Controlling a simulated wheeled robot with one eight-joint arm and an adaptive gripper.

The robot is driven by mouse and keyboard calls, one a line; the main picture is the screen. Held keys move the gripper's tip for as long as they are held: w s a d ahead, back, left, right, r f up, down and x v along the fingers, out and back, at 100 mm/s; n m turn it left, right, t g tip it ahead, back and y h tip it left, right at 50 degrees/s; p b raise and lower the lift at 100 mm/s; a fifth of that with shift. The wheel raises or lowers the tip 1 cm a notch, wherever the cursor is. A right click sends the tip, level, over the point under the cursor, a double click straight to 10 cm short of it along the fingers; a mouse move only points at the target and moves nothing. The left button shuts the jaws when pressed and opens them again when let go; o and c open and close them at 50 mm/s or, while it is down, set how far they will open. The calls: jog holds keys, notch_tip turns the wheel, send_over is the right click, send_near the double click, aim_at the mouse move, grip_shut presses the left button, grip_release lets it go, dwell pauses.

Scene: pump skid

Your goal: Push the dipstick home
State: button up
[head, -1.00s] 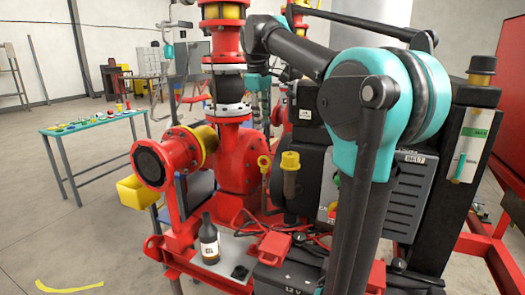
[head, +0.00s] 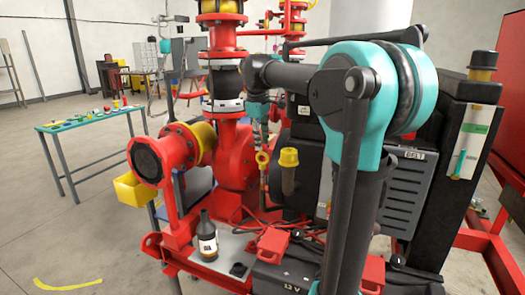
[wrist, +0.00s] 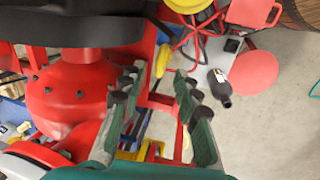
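The dipstick's yellow ring handle (head: 262,157) stands upright beside the yellow-capped filler neck (head: 289,170) in the head view. My gripper (head: 258,143) points down just above the ring. In the wrist view, my gripper (wrist: 157,82) is open, with one green-grey finger on each side. A narrow yellow piece (wrist: 162,60), which looks like the ring seen nearly edge-on, lies between and slightly beyond the fingertips. I see no contact with it. How far the dipstick sits in its tube cannot be told.
A dark bottle (head: 208,238) stands on the skid's front plate, left of the battery (head: 285,278) with red clamps and cables. A red flanged pipe (head: 160,160) is left of my gripper, and a black engine housing (head: 420,150) is right. A table (head: 95,119) stands far left.

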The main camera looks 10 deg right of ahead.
aim_at(262, 153)
jog(key=shift+w+d+f, duration=0.15)
jog(key=shift+f, duration=0.85)
jog(key=shift+w+d+f, duration=0.1)
jog(key=shift+w+f, duration=0.05)
jog(key=shift+f, duration=0.85)
grip_shut()
